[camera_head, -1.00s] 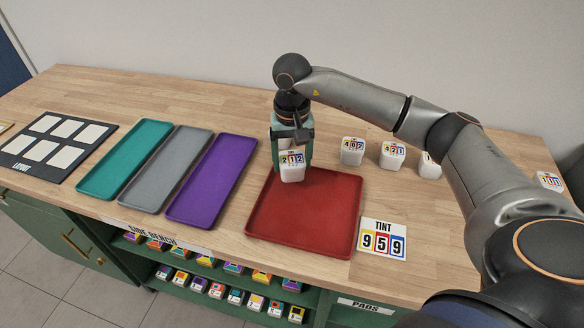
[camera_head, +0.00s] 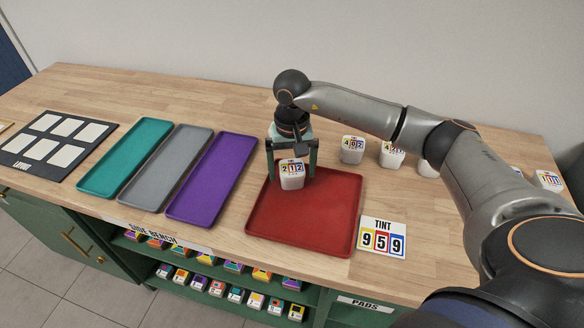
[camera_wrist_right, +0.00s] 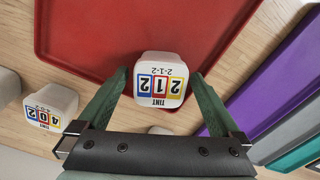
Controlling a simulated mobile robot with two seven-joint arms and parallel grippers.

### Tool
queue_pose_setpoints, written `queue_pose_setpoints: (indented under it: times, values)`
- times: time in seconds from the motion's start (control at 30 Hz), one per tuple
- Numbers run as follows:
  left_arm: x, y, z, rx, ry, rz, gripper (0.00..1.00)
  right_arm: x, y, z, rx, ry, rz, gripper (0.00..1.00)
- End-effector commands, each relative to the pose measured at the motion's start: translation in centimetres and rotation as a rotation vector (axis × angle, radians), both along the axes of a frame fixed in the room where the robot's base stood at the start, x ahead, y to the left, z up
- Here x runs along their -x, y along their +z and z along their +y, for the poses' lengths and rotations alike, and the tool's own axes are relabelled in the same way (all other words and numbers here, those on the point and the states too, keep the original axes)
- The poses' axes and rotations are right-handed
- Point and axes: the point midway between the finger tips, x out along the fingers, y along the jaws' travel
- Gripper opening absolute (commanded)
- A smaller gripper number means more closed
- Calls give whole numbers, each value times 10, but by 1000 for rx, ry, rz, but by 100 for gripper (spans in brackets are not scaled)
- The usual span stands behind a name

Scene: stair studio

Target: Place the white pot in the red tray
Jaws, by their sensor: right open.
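A white pot (camera_head: 292,180) marked 212 stands upright at the back left corner of the red tray (camera_head: 320,225). It also shows in the right wrist view (camera_wrist_right: 161,76), between the fingers and over the tray's edge region. My right gripper (camera_head: 292,170) is open around the pot, with a finger on each side and gaps visible between the fingers and the pot. Whether the pot's whole base rests on the tray floor is hard to tell. My left gripper is not in view.
More white pots, one marked 402 (camera_head: 353,149) and one beside it (camera_head: 391,155), stand behind the tray at right. A purple tray (camera_head: 212,180), a grey tray (camera_head: 168,170) and a teal tray (camera_head: 125,160) lie left. A 959 card (camera_head: 382,238) lies right of the red tray.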

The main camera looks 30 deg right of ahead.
Motion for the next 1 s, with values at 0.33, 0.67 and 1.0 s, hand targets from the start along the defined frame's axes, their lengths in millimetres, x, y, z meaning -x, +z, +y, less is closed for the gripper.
queue_pose_setpoints:
  times: [0.33, 0.67, 1.0]
  values:
    - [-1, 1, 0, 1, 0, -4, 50, -1, 36, 0, 0, 0, -6, 100]
    - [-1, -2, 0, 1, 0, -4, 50, -1, 103, 0, 0, 0, -4, 100]
    - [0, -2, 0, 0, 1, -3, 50, 0, 124, 0, 0, 0, 0, 100]
